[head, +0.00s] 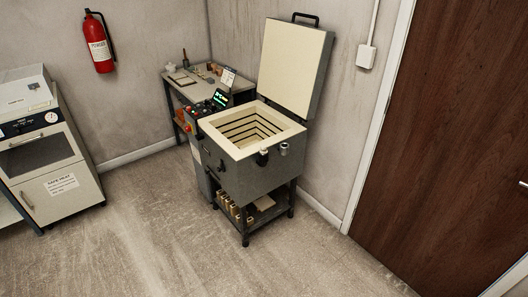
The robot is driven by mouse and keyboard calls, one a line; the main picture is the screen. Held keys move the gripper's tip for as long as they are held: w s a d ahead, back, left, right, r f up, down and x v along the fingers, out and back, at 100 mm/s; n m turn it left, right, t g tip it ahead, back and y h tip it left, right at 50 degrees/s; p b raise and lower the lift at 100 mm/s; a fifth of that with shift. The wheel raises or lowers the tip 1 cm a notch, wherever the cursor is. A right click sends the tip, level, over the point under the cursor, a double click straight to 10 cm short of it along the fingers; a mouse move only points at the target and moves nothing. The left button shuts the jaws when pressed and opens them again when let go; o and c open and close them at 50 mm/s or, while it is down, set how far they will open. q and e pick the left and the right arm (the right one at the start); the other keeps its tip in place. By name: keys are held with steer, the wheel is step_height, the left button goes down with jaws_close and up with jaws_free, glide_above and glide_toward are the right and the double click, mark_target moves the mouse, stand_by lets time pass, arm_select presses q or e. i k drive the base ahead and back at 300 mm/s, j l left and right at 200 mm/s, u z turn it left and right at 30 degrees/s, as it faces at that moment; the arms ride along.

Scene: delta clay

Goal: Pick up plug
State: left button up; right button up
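The kiln (254,178) is a grey box on a dark stand, with its thick lid (291,62) raised against the wall and its pale stepped chamber empty. A small dark fitting (262,157) sits at the kiln's upper front corner. A lighter, round-topped piece (284,149) is on the face to its right. Either might be the plug, but both are too small to tell. Neither of my grippers is in view.
A side table (179,90) with small items stands behind a control box (219,98). Small cylinders (238,213) sit on the kiln's lower shelf. A white cabinet (53,150) stands left, a brown door (451,130) right. The floor in front is clear.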

mark_target(263, 150)
steer(key=i+l, duration=0.25)
steer(key=i, duration=0.3)
steer(key=i+l, duration=0.25)
steer(key=i, duration=0.25)
steer(key=i+l+u, duration=0.1)
steer(key=i+l, duration=0.15)
steer(key=i, duration=0.3)
steer(key=i+l, duration=0.3)
steer(key=i, duration=0.2)
